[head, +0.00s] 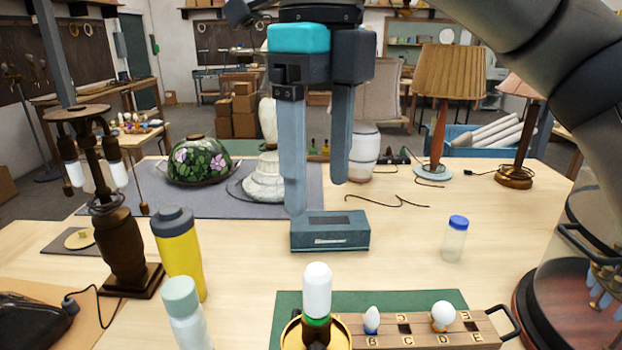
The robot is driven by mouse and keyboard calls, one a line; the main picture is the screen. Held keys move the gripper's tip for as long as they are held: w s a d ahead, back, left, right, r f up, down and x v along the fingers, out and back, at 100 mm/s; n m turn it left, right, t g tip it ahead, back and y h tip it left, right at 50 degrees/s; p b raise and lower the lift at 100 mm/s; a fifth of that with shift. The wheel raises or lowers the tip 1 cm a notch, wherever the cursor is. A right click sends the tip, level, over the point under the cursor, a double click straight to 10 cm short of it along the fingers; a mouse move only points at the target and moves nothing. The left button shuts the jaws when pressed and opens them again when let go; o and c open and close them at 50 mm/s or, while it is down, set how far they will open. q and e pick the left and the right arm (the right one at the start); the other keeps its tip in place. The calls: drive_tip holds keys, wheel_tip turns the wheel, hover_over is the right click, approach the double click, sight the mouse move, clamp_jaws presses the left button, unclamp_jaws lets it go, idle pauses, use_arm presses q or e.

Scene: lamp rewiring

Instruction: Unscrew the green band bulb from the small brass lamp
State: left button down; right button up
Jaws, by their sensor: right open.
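The green band bulb (317,290) stands upright in the small brass lamp (291,336) at the bottom centre of the head view. It has a tall white rounded top and a green band at its base. The lamp's lower part is cut off by the picture edge. My right gripper (318,198) hangs fingers down beyond the bulb, above and behind a dark grey box, apart from the bulb. Its two fingers are spread with nothing between them. My left gripper is not in view.
A wooden lettered rack (412,340) right of the lamp holds a blue-banded bulb (372,318) and a round bulb (443,312). The dark grey box (330,232), yellow bottle (178,250), pale bottle (186,318) and blue-capped jar (455,243) stand around.

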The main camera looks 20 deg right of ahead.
sight(319, 289)
drive_tip(key=f, duration=1.3)
drive_tip(key=shift+s+f, duration=0.2)
drive_tip(key=shift+f, duration=0.05)
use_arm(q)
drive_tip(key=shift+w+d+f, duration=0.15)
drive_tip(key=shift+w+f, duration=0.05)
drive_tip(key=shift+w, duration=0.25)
use_arm(e)
drive_tip(key=shift+f, duration=0.7)
clamp_jaws()
drive_tip(key=c, duration=0.7)
unclamp_jaws()
clamp_jaws()
